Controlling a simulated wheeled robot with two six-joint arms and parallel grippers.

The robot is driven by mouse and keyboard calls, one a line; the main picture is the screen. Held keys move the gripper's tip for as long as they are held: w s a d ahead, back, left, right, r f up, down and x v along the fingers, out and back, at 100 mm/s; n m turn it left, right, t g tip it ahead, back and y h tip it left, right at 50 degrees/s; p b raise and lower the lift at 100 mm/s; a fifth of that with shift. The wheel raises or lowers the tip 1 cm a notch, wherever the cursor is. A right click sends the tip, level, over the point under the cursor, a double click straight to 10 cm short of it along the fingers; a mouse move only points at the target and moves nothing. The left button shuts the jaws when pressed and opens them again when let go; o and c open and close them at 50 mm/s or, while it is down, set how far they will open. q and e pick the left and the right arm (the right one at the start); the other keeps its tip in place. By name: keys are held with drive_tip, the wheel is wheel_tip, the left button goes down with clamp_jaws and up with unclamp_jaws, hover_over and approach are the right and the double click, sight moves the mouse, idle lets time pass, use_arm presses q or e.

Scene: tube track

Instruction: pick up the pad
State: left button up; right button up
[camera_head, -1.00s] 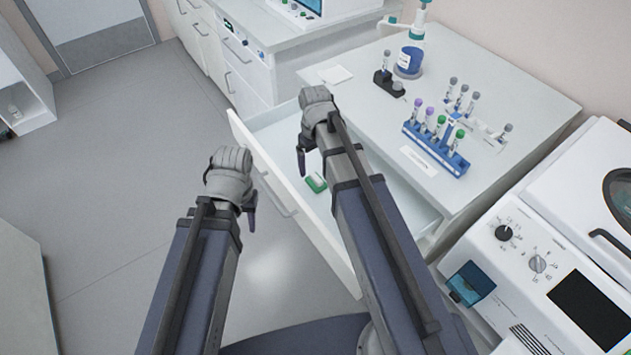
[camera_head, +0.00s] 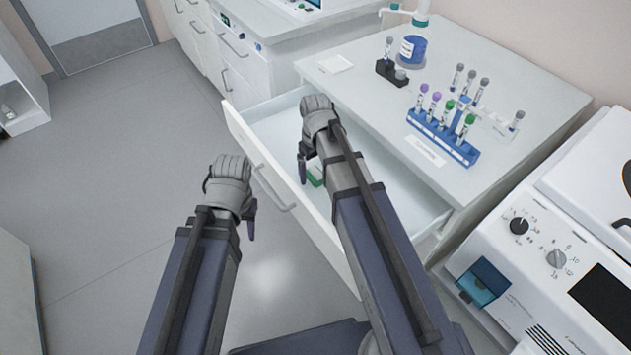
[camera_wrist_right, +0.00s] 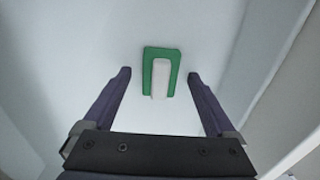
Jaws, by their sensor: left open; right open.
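The pad, green with a white raised handle, lies in the open white drawer (camera_head: 270,128). In the right wrist view the pad (camera_wrist_right: 148,72) lies ahead of the fingertips, roughly centred between them. In the head view only a part of the pad (camera_head: 316,178) shows beside my right arm. My right gripper (camera_wrist_right: 158,75) is open and empty above the drawer floor, with a purple finger on either side. In the head view my right gripper (camera_head: 303,165) points down into the drawer. My left gripper (camera_head: 248,215) is open and empty, outside the drawer on its left.
The white bench (camera_head: 350,80) carries a blue tube rack (camera_head: 440,138) with several capped tubes, a blue bottle (camera_head: 411,50) and a small black holder (camera_head: 388,73). A white machine (camera_head: 540,240) stands at the right. The floor at left is clear.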

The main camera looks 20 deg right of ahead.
sight(315, 170)
drive_tip(key=shift+f, duration=0.2)
clamp_jaws()
idle(0.6)
drive_tip(key=shift+r, duration=0.15)
wheel_tip(315, 170, up, 10)
drive_tip(key=p, duration=1)
drive_tip(key=c, duration=0.6)
unclamp_jaws()
drive_tip(key=c, duration=0.7)
